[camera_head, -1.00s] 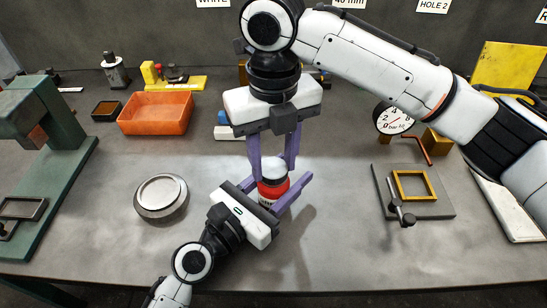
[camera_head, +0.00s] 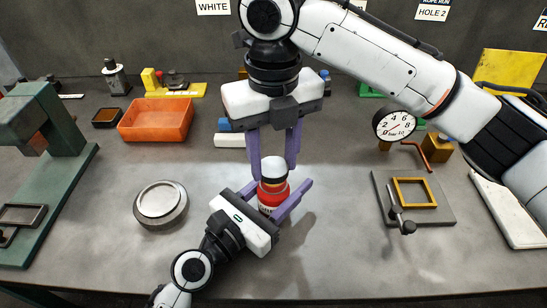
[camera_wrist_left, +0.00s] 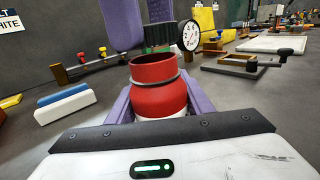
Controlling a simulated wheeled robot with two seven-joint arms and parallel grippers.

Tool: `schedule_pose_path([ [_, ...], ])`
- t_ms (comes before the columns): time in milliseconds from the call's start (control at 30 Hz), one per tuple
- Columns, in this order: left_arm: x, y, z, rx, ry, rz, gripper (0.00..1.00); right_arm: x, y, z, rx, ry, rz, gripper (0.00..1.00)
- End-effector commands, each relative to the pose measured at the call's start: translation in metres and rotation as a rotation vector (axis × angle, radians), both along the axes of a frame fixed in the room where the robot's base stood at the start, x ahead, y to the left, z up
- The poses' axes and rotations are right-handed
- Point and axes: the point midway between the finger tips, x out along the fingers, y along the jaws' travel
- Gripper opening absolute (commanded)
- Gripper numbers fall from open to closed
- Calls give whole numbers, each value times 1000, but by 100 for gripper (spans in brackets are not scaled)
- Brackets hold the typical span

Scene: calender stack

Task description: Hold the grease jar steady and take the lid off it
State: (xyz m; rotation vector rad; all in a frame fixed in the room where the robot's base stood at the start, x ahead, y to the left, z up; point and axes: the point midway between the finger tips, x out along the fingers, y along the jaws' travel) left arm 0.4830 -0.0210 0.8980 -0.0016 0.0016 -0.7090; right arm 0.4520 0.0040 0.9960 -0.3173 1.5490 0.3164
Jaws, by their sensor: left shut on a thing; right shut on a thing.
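The grease jar (camera_head: 270,198) is red with a white lower part and stands upright near the middle of the bench. My left gripper (camera_head: 272,195) is shut around its body from the front. In the left wrist view the jar (camera_wrist_left: 157,90) shows an open, uncovered mouth with a grey ring around its neck. The lid (camera_head: 273,165), pale on top with a dark side, is above the mouth, between the purple fingers of my right gripper (camera_head: 274,168), which comes down from above.
A round metal dish (camera_head: 161,203) lies left of my left gripper. An orange tray (camera_head: 157,117) is behind it, and a green press (camera_head: 50,160) stands far left. A plate with a yellow frame (camera_head: 440,212) and a dial gauge (camera_head: 394,122) are on the right. The front bench is clear.

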Motion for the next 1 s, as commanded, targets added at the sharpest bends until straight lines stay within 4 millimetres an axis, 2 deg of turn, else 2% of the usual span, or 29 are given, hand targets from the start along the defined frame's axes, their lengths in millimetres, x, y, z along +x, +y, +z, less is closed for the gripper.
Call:
schedule_pose_path([
  [167,0,0,0,0,0,0,0,0,0,3,0,-1,0,12],
  [500,0,0,0,0,0,0,0,0,0,39,0,-1,1,12],
  [700,0,0,0,0,0,0,0,0,0,40,0,0,0,12],
  [733,0,0,0,0,0,0,50,0,0,40,0,0,0,12],
  [833,0,0,0,0,0,0,67,0,0,40,0,0,0,12],
  [1000,0,0,0,0,0,0,68,0,0,40,0,0,0,12],
])
